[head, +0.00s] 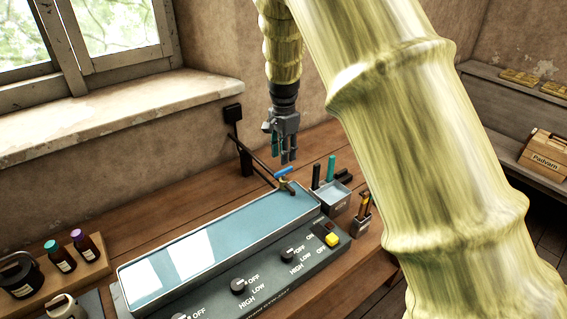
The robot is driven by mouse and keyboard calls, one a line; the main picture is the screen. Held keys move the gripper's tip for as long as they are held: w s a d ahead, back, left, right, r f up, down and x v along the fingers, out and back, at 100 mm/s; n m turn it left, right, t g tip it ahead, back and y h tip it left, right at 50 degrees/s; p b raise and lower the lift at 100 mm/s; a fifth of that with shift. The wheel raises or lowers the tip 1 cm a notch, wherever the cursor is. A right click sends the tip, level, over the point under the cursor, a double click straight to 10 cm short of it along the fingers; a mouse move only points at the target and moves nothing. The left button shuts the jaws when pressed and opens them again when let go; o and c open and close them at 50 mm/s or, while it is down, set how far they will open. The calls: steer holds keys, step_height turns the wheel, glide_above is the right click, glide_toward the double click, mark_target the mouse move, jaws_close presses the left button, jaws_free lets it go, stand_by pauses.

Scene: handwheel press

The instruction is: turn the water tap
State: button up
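The water tap (286,186) is a small brass fitting with a blue lever handle (283,172). It stands at the far right end of a long water-filled tray (240,222). My gripper (288,161) points down in the head view. Its fingertips appear just above and behind the blue handle. Whether they touch it cannot be told from this angle. The grey fingers look close together, seen partly edge-on, and nothing shows between them. How far apart they are is unclear.
A dark pipe and bracket (240,150) stand behind the tap. A tool holder (334,198) and a small cup of tools (362,216) stand to its right. A control panel with knobs (238,286) runs along the front. Dark bottles (88,250) stand at left. My arm covers the right middle.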

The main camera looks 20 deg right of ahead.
mark_target(284, 170)
step_height(284, 170, up, 6)
steer(key=shift+f, duration=0.1)
stand_by(0.4)
